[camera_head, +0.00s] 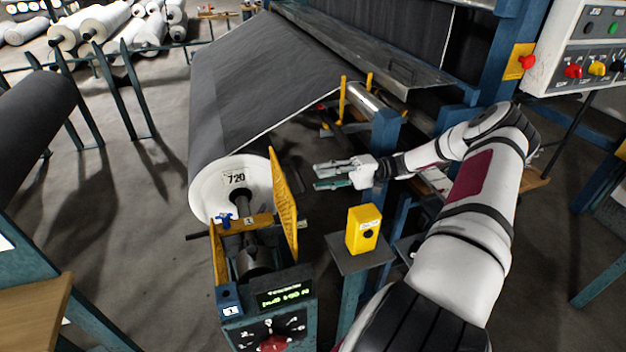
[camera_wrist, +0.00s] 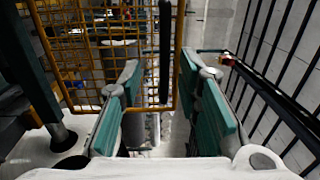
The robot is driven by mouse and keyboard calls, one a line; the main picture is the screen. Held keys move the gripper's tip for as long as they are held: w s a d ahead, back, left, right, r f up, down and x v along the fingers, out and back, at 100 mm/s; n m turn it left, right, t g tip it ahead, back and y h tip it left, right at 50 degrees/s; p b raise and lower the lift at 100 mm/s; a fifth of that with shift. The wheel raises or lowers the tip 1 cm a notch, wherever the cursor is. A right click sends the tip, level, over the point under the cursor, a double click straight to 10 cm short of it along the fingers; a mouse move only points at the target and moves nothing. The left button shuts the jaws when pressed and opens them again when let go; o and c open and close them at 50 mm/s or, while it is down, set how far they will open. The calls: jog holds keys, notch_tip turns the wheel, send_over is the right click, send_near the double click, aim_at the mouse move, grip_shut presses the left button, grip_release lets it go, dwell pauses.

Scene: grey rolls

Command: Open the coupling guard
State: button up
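The coupling guard (camera_head: 284,203) is a yellow mesh panel standing upright beside the roll's end, with the shaft and coupling (camera_head: 253,255) showing to its left. In the wrist view the guard's mesh (camera_wrist: 85,50) fills the upper left, and its yellow frame edge and a dark vertical bar (camera_wrist: 165,50) appear between the fingers. My gripper (camera_head: 317,177) is to the right of the guard, its fingers pointing left towards it. The teal finger pads are apart, also in the wrist view (camera_wrist: 158,78). I see no grip on the guard; the exact gap is unclear.
A large dark roll (camera_head: 255,85) with a white end marked 720 lies behind the guard. A yellow box with a black button (camera_head: 362,230) stands on a post below my gripper. A control console (camera_head: 270,315) is in front. A blue machine frame stands right.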

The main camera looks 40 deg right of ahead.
jog(key=shift+v, duration=1.55)
